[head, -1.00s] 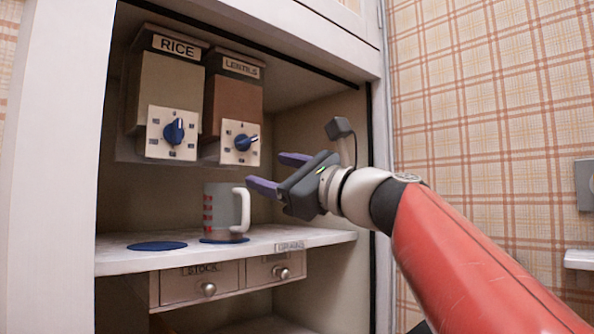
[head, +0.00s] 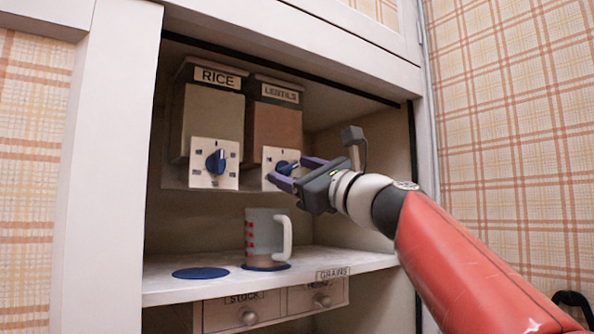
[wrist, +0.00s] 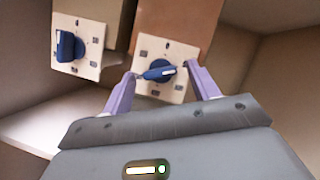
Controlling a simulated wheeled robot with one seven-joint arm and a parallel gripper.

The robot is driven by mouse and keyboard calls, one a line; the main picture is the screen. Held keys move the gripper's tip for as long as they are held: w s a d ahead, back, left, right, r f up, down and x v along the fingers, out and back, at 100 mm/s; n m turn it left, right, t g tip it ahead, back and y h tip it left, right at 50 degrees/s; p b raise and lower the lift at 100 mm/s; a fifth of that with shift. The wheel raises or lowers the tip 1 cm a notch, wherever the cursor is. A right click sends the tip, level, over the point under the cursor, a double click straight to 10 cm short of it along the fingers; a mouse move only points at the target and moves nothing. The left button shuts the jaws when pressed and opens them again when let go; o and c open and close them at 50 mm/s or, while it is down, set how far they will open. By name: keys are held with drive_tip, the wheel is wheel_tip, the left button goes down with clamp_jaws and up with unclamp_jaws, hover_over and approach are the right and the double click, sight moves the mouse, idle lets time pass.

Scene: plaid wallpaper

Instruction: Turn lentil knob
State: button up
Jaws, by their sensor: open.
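The lentils dispenser (head: 276,128) is a brown box labelled LENTILS inside the cabinet. Its blue knob (head: 285,166) sits on a cream dial plate, partly hidden by my gripper in the head view. In the wrist view the lentil knob (wrist: 159,71) lies tilted, near horizontal, with its white mark toward the left. My gripper (head: 293,175) is open, in front of the lentil dial. In the wrist view its purple fingers (wrist: 160,75) lie on the left and right of the knob. I cannot tell whether they touch it.
The rice dispenser (head: 212,120) with its own blue knob (head: 216,162) is just to the left. A grey measuring cup (head: 262,235) stands on a blue disc on the shelf below. Another blue disc (head: 201,273) lies bare. The cabinet's right wall is close to my gripper.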

drive_tip(key=c, duration=1)
drive_tip(key=shift+n, duration=0.3)
drive_tip(key=n+g, duration=0.1)
drive_tip(key=n, duration=0.1)
drive_tip(key=n+g+p, duration=0.1)
drive_tip(key=n, duration=0.2)
drive_tip(key=n+g+p, duration=0.1)
drive_tip(key=n, duration=0.1)
drive_tip(key=shift+w+d+r+n+g+y, duration=0.15)
drive_tip(key=shift+r+n+g+y, duration=0.15)
drive_tip(key=shift+g+y, duration=0.1)
drive_tip(key=n+g+p, duration=0.1)
drive_tip(key=n+p, duration=0.1)
drive_tip(key=n, duration=0.1)
drive_tip(key=shift+r+n+h, duration=0.1)
drive_tip(key=shift+n+h, duration=0.2)
drive_tip(key=shift+n, duration=0.1)
drive_tip(key=shift+n+g+h+p, duration=0.45)
drive_tip(key=shift+n+p, duration=0.5)
drive_tip(key=shift+n, duration=0.35)
